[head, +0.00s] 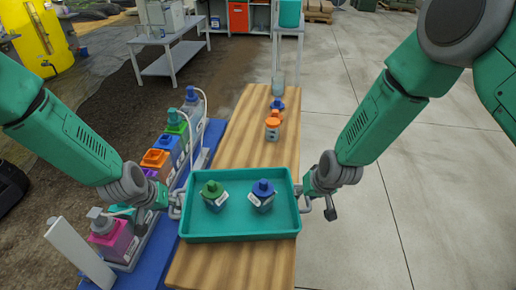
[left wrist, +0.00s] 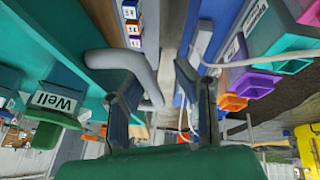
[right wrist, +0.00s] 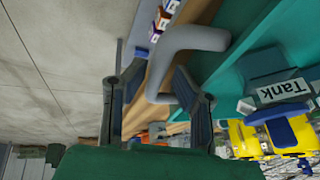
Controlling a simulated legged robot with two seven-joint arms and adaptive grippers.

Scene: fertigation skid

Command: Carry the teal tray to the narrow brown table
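The teal tray (head: 240,236) is over the near end of a long wood-topped table (head: 246,125); I cannot tell whether it rests there. It holds a green-capped bottle (head: 214,195) and a blue-capped bottle (head: 262,195), both upright. Grey handles stick out at its two sides. My left gripper (head: 168,200) is at the left handle (left wrist: 140,65), its fingers apart with the handle partly between them. My right gripper (head: 320,197) is at the right handle (right wrist: 180,42), its fingers apart on either side of the bar. Neither gripper looks closed on its handle.
A blue bench (head: 150,240) with several dosing bottles and tubes runs along the left. An orange-capped jar (head: 272,130) and other small containers stand farther along the wood top. A grey table (head: 170,55) stands at the back. Concrete floor (head: 430,190) is clear on the right.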

